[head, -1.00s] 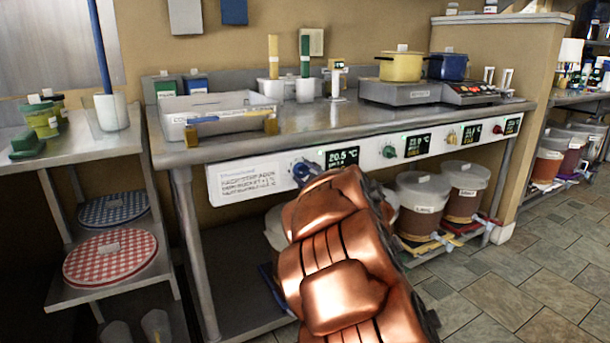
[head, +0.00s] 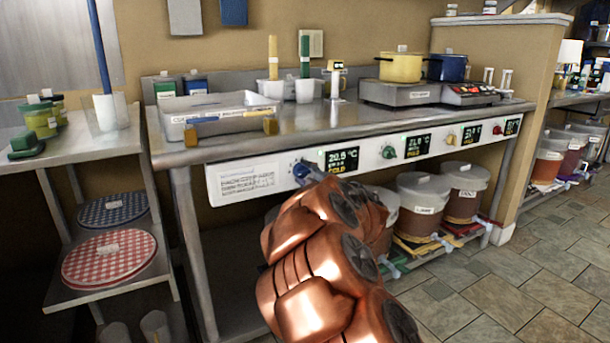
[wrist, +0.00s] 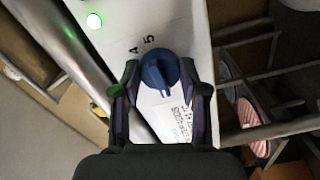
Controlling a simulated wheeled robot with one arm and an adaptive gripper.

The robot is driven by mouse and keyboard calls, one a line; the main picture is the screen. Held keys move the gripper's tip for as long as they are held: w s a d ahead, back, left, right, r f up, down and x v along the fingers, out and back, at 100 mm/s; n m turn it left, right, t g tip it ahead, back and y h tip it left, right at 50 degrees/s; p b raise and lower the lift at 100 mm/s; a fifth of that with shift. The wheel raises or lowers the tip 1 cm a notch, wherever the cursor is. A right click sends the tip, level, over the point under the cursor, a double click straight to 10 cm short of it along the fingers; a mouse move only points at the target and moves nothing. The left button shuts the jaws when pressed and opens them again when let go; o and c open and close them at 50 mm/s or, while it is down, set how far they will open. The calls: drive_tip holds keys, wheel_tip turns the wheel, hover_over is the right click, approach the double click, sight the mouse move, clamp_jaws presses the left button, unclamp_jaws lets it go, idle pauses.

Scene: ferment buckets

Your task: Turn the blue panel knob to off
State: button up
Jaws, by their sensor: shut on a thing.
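The blue knob (wrist: 158,72) sits on the white panel (wrist: 185,30) under the counter's front edge. In the wrist view it stands between the two fingers of my gripper (wrist: 160,78), which is shut on it. A pale pointer mark on the knob faces the bottom of the wrist picture. The numbers 4 and 5 are printed beside the knob, on its upper side in that view. In the head view my gripper (head: 309,177) is at the panel's left part, beside a display (head: 342,160), and the knob is mostly covered.
A green knob (head: 388,152) and a yellow knob (head: 451,139) are farther right on the panel. Lidded buckets (head: 424,195) stand on a low shelf below. A tray (head: 222,110) is on the counter above. The tiled floor at right is clear.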

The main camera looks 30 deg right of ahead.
drive_tip(key=o, duration=1.1)
drive_tip(key=shift+o, duration=0.2)
drive_tip(key=shift+s, duration=0.1)
drive_tip(key=s+a, duration=0.1)
drive_tip(key=s, duration=1)
drive_tip(key=shift+s, duration=0.4)
